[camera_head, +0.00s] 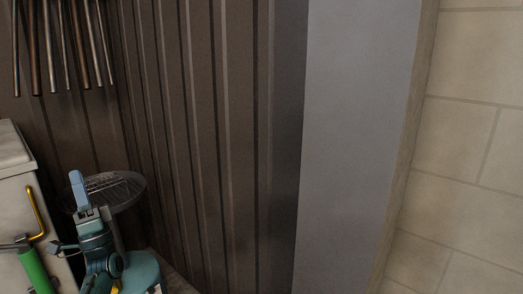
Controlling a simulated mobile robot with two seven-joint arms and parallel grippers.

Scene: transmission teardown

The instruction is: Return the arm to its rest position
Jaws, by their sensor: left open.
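My left gripper (92,214) shows at the lower left, at the end of teal and dark arm parts. One light blue finger points up. The gripper is open, and I see nothing held between its fingers. The gripper's lower parts run down to the bottom edge of the picture. My right gripper is not in view.
A round dark metal rack or dish (122,190) is behind the gripper. A pale box-like cabinet (14,158) stands at the far left. Ribbed brown wall panels (200,130), a grey panel (355,130) and a tiled wall (465,150) fill the rest.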

